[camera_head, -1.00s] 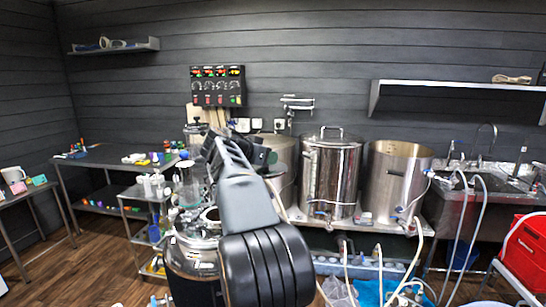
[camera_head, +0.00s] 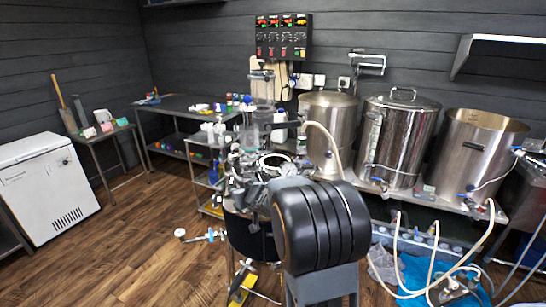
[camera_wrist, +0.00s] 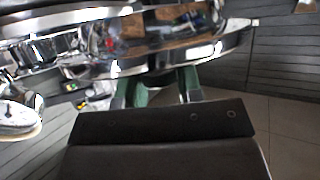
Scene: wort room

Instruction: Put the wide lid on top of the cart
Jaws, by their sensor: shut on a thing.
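In the wrist view my gripper (camera_wrist: 158,92) has its green fingers shut at a broad, shiny metal piece with a curved rim, which looks like the wide lid (camera_wrist: 215,50). It fills the top of that view, and the exact grip point is partly hidden behind the dark gripper body. In the head view my arm hides the gripper, and the lid cannot be clearly told from the shiny metal behind the arm. A small steel cart (camera_head: 203,182) with bottles on its top stands left of my arm, partly hidden by the vessel clutter.
Three steel kettles (camera_head: 398,140) stand on a low bench at the right, with hoses hanging in front. A dark side table (camera_head: 185,104) stands by the back wall. A white chest freezer (camera_head: 48,188) is at the left. Wooden floor (camera_head: 140,225) is open at left centre.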

